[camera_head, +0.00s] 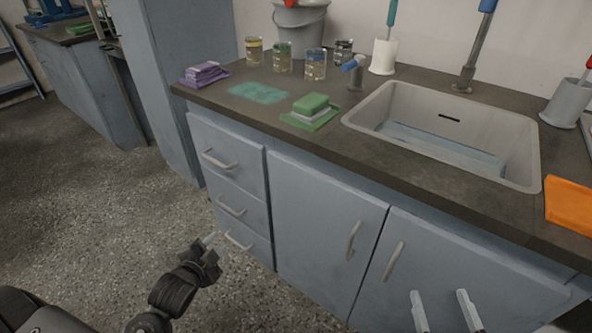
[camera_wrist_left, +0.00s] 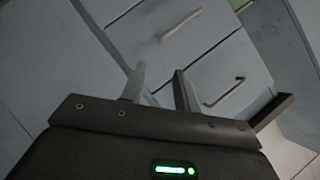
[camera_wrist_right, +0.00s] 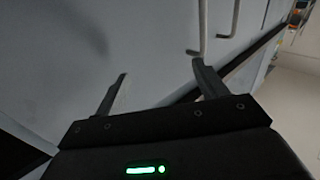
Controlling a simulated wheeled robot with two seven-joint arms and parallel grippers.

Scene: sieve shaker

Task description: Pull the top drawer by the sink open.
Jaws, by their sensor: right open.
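The top drawer (camera_head: 227,148) is the uppermost of three blue-grey drawer fronts left of the sink cupboard. It looks shut, with a pale bar handle (camera_head: 220,160). My left gripper (camera_head: 212,240) is low in front of the drawers, well below the top handle and apart from it. In the left wrist view its fingers (camera_wrist_left: 160,85) are parted with nothing between them, and two bar handles show beyond; I cannot tell which drawers they belong to. My right gripper (camera_head: 443,300) is open and empty in front of the cupboard doors.
The sink (camera_head: 445,120) is set in the dark counter (camera_head: 400,175). Cupboard doors with upright handles (camera_head: 352,240) stand right of the drawers. Beakers, cloths and a green sponge (camera_head: 311,104) lie on the counter. The floor (camera_head: 110,215) left of the drawers is clear.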

